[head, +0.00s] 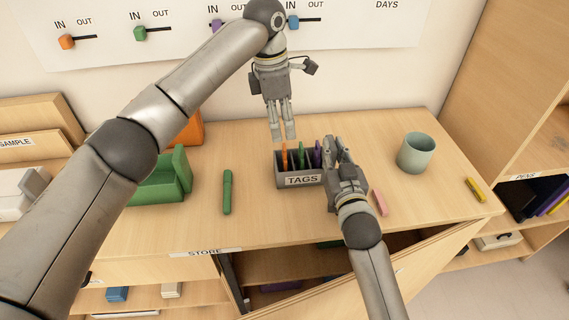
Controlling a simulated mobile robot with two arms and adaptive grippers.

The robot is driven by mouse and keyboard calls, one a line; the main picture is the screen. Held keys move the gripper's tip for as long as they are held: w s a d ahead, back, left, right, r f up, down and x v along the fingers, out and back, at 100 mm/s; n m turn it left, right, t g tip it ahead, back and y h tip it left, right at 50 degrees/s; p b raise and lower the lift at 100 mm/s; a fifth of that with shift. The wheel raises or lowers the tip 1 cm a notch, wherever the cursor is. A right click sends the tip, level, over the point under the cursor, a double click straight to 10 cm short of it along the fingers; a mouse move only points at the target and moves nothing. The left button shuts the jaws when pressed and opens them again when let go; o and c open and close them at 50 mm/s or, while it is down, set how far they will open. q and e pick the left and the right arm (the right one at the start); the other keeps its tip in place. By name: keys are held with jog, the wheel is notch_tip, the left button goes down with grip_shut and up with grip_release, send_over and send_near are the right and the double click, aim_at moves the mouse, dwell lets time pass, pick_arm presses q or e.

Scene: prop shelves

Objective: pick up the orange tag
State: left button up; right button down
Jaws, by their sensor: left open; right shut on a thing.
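The orange tag (285,157) stands upright in the left compartment of the grey tag box (303,181), labelled TAGS. A green tag (301,154) and a purple tag (317,154) stand to its right in the same box. My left gripper (284,134) is open and points down, just above and behind the orange tag, with nothing in it. My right gripper (336,146) is shut at the right end of the tag box, seemingly on the box itself; its fingers and wrist hide that end and the exact contact.
A green marker (227,191) and a green holder (165,180) lie left of the box. A grey-green cup (416,153), a pink stick (381,202) and a yellow one (476,190) are to the right. A door (370,280) hangs open below the front edge.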

aim_at(284, 147)
pick_arm(q)
jog(key=f, duration=0.8)
jog(key=shift+d, duration=0.35)
jog(key=c, duration=0.6)
